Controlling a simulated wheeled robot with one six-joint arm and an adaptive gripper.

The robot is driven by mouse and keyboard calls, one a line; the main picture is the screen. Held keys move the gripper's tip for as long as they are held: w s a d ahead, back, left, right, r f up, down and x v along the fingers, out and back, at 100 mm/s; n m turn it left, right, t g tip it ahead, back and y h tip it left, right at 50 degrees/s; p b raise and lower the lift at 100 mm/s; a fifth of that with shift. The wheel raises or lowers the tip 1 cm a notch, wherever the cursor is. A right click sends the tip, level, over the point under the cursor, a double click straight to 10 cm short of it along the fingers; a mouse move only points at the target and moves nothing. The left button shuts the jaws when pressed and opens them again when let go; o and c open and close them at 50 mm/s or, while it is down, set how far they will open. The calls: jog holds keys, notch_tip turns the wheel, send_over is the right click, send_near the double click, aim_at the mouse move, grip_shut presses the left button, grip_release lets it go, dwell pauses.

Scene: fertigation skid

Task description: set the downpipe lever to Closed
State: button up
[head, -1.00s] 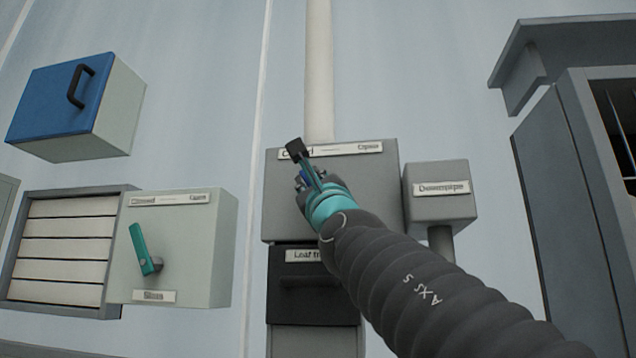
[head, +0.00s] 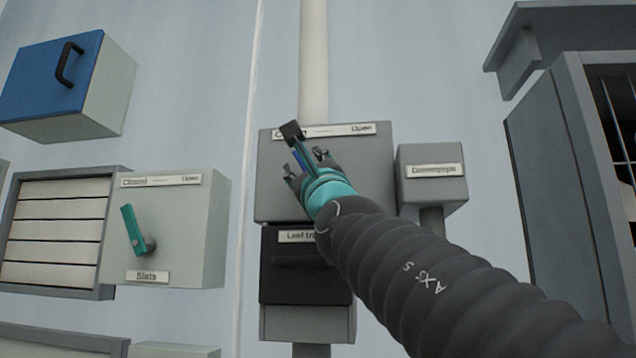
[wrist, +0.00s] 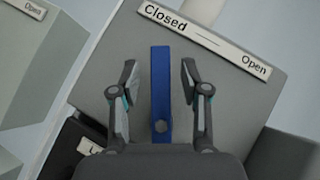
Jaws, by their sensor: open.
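The blue lever (wrist: 161,90) stands on the face of a grey box (wrist: 240,100) in the wrist view. Its free end points toward the word Closed on the Closed–Open label plate (wrist: 205,38). My gripper (wrist: 160,78) is open, with one finger on each side of the lever and a visible gap on both sides. In the head view my gripper (head: 306,160) is in front of the grey box (head: 365,170) and covers most of the lever and part of the plate. A smaller box with a Downpipe label (head: 434,171) is just right of it.
A black box labelled Leaf tr… (head: 290,270) is below. To the left are a pale box with a teal Slats lever (head: 133,230), a louvre panel (head: 55,240) and a blue-fronted box (head: 50,95). A dark cabinet (head: 560,180) stands at the right.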

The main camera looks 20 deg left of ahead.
jog(key=v, duration=1)
jog(key=shift+s, duration=0.1)
dwell(0.4)
